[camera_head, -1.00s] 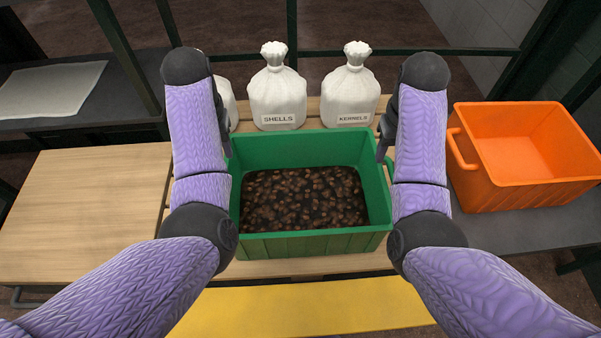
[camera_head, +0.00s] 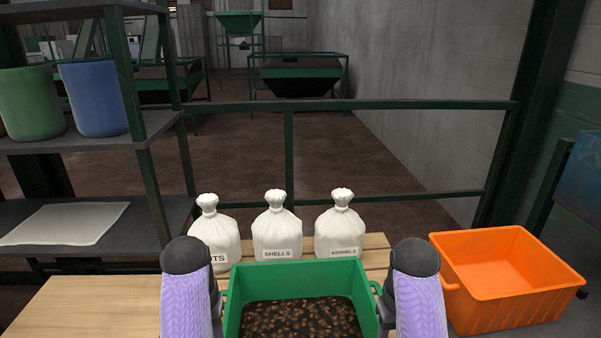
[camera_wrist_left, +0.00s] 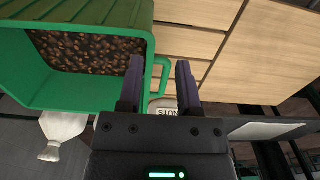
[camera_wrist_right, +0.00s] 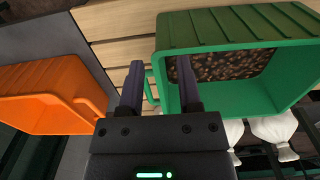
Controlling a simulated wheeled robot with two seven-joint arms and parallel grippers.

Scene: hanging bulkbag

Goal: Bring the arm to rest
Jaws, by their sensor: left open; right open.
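A green crate (camera_head: 297,275) holds brown nuts (camera_head: 300,318) and stands on a slatted wooden surface; its near part is cut off in the head view. My left gripper (camera_wrist_left: 159,64) is open at the crate's left end. Its fingers show on either side of the green handle (camera_wrist_left: 161,76) in the left wrist view. My right gripper (camera_wrist_right: 160,66) is open at the right end, with the other handle (camera_wrist_right: 151,88) showing between its fingers. I cannot tell how close the fingers are to the handles. Both grippers are mostly hidden behind my forearms in the head view.
Three tied white sacks, a nuts sack (camera_head: 215,238), a shells sack (camera_head: 277,232) and a kernels sack (camera_head: 340,230), stand behind the crate. An orange crate (camera_head: 500,275) is at right. A green rail (camera_head: 360,104) and dark shelves (camera_head: 100,143) stand behind.

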